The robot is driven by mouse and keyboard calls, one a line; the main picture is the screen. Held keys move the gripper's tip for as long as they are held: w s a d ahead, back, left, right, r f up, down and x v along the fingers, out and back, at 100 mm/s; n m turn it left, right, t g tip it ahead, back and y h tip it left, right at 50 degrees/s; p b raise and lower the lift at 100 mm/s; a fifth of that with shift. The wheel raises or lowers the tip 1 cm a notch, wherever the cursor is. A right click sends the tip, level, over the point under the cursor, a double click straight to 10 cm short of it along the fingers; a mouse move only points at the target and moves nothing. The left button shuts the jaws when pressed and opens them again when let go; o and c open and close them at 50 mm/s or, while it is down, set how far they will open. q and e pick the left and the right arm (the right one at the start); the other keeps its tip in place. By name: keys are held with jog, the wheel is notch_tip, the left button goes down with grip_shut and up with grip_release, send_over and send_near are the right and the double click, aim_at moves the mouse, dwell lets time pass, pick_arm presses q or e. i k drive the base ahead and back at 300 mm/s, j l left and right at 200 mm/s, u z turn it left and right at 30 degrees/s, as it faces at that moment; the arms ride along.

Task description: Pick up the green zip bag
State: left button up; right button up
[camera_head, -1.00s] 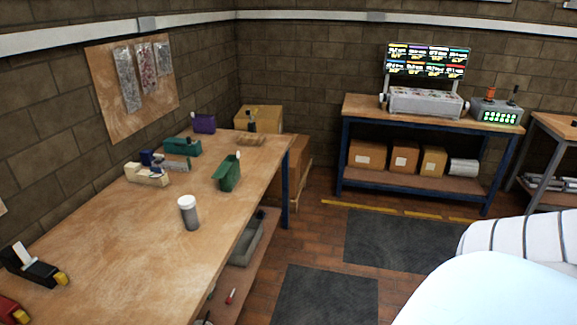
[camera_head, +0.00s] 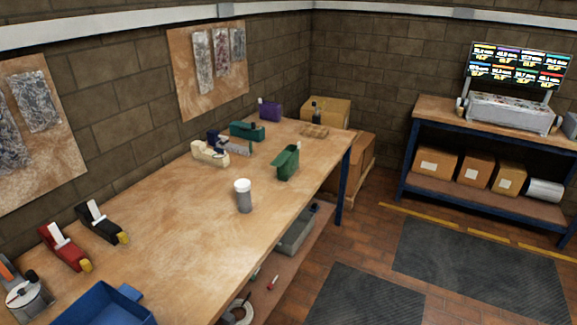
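Two green items stand on the wooden workbench (camera_head: 170,225). One is an upright green pouch-like item (camera_head: 286,163) with a small white part on top, near the bench's right edge. The other is a darker green item (camera_head: 247,131) lying farther back, nearer the wall. They are too small to tell which is the green zip bag. Neither of my grippers is in view.
A white-lidded grey jar (camera_head: 243,196), a cream-and-blue tape dispenser (camera_head: 212,152) and a purple item (camera_head: 270,111) are on the bench. Red (camera_head: 66,247) and black (camera_head: 102,222) dispensers and a blue tray (camera_head: 105,306) are nearer. Floor mats (camera_head: 365,297) lie on open floor to the right.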

aim_at(287, 162)
jog(key=i+l+u, duration=0.15)
jog(key=u, duration=0.85)
jog(key=i+l+u, duration=0.15)
jog(key=l+u, duration=0.15)
jog(key=l, duration=0.25)
jog(key=l+u, duration=0.35)
jog(key=l, duration=0.15)
jog(key=l+u, duration=0.25)
jog(key=l, duration=0.9)
jog(key=i, duration=0.05)
